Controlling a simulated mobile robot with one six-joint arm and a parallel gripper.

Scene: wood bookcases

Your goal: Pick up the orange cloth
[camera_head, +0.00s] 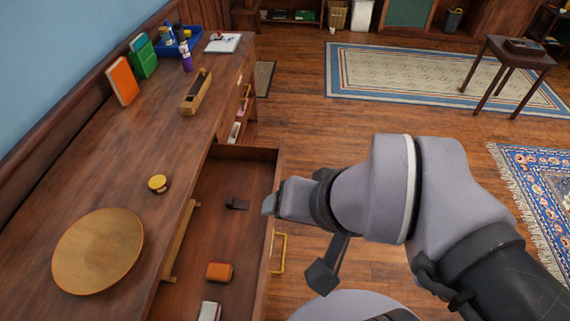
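A small orange bundle (219,271) lies in the open drawer (262,166), towards its near end. It looks like the orange cloth, folded or rolled up, though at this size I cannot be sure. My gripper (270,204) is above the drawer's right edge, up and to the right of the orange bundle and apart from it. Its fingers are seen side-on, and their opening is not clear. Nothing is visibly held.
A dark small item (237,203) and a white-and-dark item (209,311) also lie in the drawer. On the desk are a wooden plate (98,250), a yellow round item (158,183), a wood plane (196,92) and an orange book (122,81).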

